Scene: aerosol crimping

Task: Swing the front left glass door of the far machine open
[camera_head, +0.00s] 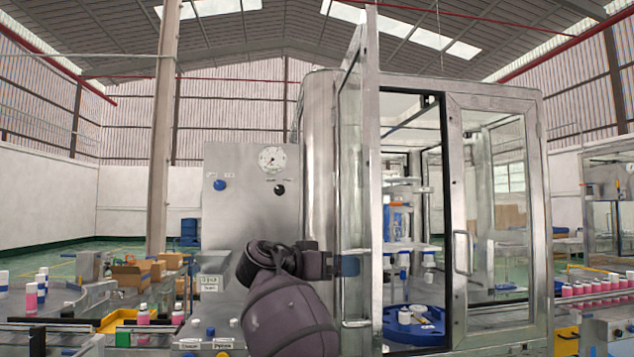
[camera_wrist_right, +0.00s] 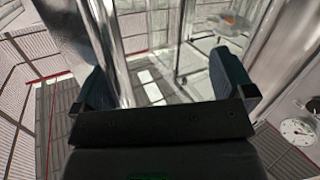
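The far machine is a steel cabinet with glass doors. Its front left glass door (camera_head: 351,180) stands swung outward and shows nearly edge-on, leaving the left half of the front open. The front right glass door (camera_head: 495,210) is closed and has a vertical handle. My right gripper (camera_head: 344,265) is at the outer, left side of the open door, at about mid-height. In the right wrist view its two fingers (camera_wrist_right: 168,85) are spread apart, with glass and steel framing beyond them. I cannot tell whether a finger touches the door. My left gripper is in neither view.
A steel panel with a pressure gauge (camera_head: 272,159) stands left of the door. Inside the opening is a blue round tray (camera_head: 413,338) with parts. Pink cans (camera_head: 595,287) line a conveyor at right. A yellow tray (camera_head: 118,321) lies at lower left.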

